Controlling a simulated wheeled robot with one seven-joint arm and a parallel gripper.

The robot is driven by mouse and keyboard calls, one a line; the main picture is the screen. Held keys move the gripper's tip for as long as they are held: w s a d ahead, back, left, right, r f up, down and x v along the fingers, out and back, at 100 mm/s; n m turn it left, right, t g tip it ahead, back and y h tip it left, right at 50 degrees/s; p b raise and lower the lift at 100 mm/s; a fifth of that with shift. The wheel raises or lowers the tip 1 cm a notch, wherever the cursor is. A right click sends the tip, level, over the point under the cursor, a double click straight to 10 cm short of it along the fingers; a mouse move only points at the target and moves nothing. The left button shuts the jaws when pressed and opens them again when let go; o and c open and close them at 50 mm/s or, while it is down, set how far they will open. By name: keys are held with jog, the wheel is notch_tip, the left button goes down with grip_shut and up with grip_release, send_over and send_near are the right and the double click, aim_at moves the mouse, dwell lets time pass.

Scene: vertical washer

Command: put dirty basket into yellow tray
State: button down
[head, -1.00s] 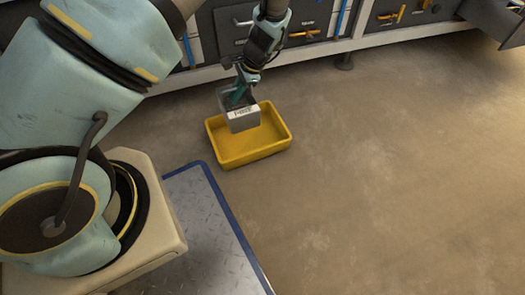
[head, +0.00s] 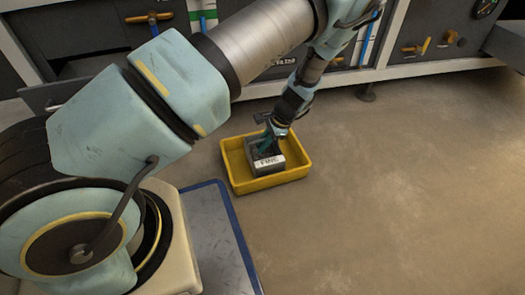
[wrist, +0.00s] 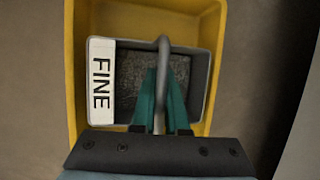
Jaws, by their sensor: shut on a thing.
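The basket (head: 265,161) is a small grey box with a white "FINE" label and a bar handle. It is inside the yellow tray (head: 270,182) on the floor, towards the tray's middle and front. In the wrist view the basket (wrist: 201,75) holds dark grainy matter and the yellow tray (wrist: 150,17) surrounds it. My gripper (head: 268,143) comes down from above, and its green fingers (wrist: 161,100) are shut on the basket's handle (wrist: 162,55). Whether the basket's underside touches the tray's floor is hidden.
A metal plate with a blue edge (head: 222,215) lies left of and in front of the tray. Dark cabinets with orange handles (head: 415,48) stand behind. The floor (head: 400,180) to the right is clear.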

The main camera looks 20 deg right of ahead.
jog(key=shift+f, duration=0.4)
jog(key=shift+f, duration=0.15)
jog(key=c, duration=0.9)
grip_release()
jog(key=p+v, duration=0.5)
jog(key=v, duration=0.7)
jog(key=shift+p, duration=0.3)
jog(key=shift+w+r, duration=0.1)
jog(key=shift+r, duration=0.1)
